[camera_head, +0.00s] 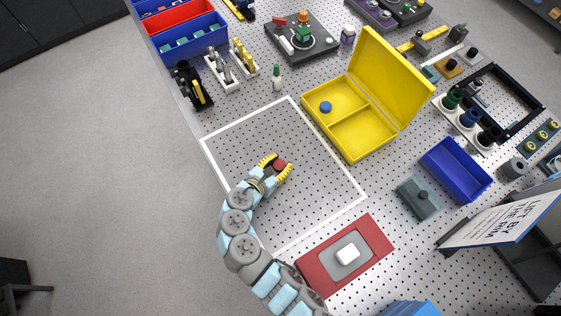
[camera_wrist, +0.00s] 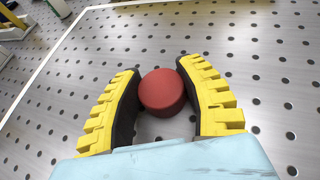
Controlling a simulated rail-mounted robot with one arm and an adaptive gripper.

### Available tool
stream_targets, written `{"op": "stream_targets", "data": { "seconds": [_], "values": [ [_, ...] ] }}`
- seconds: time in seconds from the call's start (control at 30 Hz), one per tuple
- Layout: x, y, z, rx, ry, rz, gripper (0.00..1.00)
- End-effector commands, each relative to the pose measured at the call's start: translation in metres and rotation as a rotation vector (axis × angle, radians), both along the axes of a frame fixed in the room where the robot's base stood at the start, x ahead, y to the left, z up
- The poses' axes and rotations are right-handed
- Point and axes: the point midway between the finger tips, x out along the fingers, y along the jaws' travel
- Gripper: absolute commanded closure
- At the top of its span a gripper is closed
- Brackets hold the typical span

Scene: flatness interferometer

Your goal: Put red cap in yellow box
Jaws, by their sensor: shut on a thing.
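The red cap (camera_head: 280,165) is a small round disc inside the white-outlined area of the perforated table. My gripper (camera_head: 277,167) has its yellow-ridged fingers on either side of it. In the wrist view the red cap (camera_wrist: 162,92) sits between the fingertips of my gripper (camera_wrist: 160,90), which is shut on it. Whether the cap touches the table or is lifted is hard to tell. The yellow box (camera_head: 333,142) stands open to the upper right, its lid raised at the back right. It has two compartments, and a blue cap (camera_head: 326,107) lies in the far left one.
A blue open bin (camera_head: 456,170) and a grey block with a knob (camera_head: 419,198) stand right of the outline. A red plate with a white button (camera_head: 347,253) lies at the front. A small bottle (camera_head: 277,78) stands beyond the outline. The outlined area is otherwise clear.

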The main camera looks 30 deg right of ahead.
Motion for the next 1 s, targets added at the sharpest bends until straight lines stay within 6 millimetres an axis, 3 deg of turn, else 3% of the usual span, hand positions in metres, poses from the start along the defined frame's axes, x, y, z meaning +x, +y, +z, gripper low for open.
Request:
{"op": "stream_targets", "data": {
  "seconds": [0.27, 0.3, 0.4, 0.83, 1.0],
  "values": [
    [-0.001, 0.001, -0.009, 0.003, 0.004, 0.001, 0.74],
    [-0.001, 0.001, -0.010, 0.004, 0.005, 0.000, 0.57],
    [-0.001, 0.001, -0.012, 0.006, 0.007, 0.000, 0.34],
    [-0.003, 0.000, -0.005, 0.007, 0.009, -0.003, 0.34],
    [-0.011, 0.018, 0.005, 0.003, 0.008, 0.002, 0.34]
  ]
}}
